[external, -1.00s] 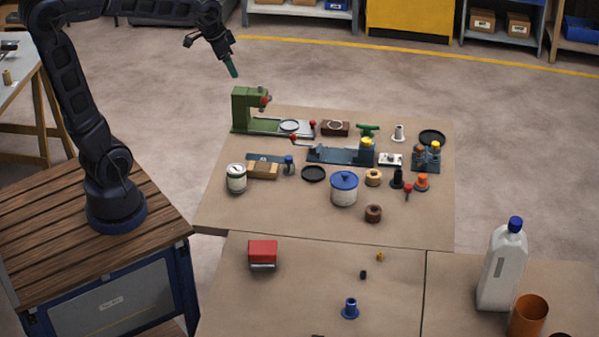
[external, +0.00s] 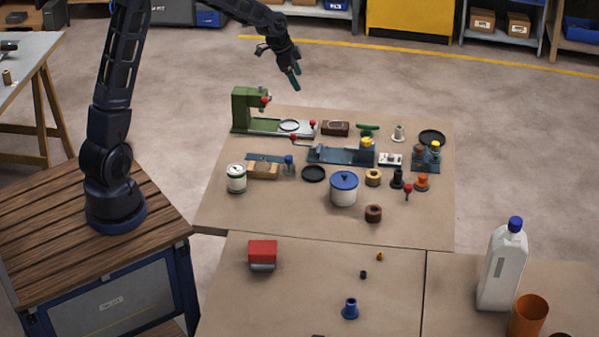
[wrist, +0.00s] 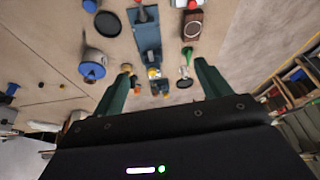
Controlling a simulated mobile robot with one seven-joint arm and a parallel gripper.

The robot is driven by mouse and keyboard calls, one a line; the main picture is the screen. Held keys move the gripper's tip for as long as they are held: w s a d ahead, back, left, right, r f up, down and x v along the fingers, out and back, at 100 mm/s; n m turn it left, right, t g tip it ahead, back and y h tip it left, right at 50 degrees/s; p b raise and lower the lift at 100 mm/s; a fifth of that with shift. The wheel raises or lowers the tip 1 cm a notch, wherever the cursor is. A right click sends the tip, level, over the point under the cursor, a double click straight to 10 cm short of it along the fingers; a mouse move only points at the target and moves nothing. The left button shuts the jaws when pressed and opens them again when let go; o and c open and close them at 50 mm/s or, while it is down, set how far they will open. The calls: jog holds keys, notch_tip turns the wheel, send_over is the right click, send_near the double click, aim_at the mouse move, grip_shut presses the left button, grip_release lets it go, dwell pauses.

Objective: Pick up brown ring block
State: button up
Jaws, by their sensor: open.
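A brown block with a pale ring on its top (external: 335,128) lies near the back of the table, between the green press and a small green-handled part. It also shows upper right of centre in the wrist view (wrist: 192,24). A separate dark brown round ring piece (external: 373,213) stands near the front of the same table. My gripper (external: 294,80) is in the air beyond the table's back edge, above and left of the brown block in the external view. In the wrist view its two green fingers (wrist: 163,66) are spread with nothing between them.
The green press (external: 243,108) stands left of the brown block. A blue fixture with a yellow knob (external: 330,155) lies in front of it. A blue-lidded pot (external: 344,190), black discs and several small parts crowd the table.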

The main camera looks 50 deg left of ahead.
jog(key=m+h, duration=0.1)
jog(key=h, duration=0.1)
send_near(335, 125)
jog(key=f, duration=0.1)
jog(key=d+f, duration=0.1)
jog(key=f, duration=0.1)
jog(key=shift+w+d+f+t, duration=0.1)
jog(key=shift+d+f+t, duration=0.05)
jog(key=shift+d+t, duration=0.2)
jog(key=shift+w+a+x, duration=0.15)
jog(key=shift+x, duration=1.2)
jog(key=shift+w+a+x, duration=0.15)
jog(key=shift+x, duration=1.2)
jog(key=c, duration=1.1)
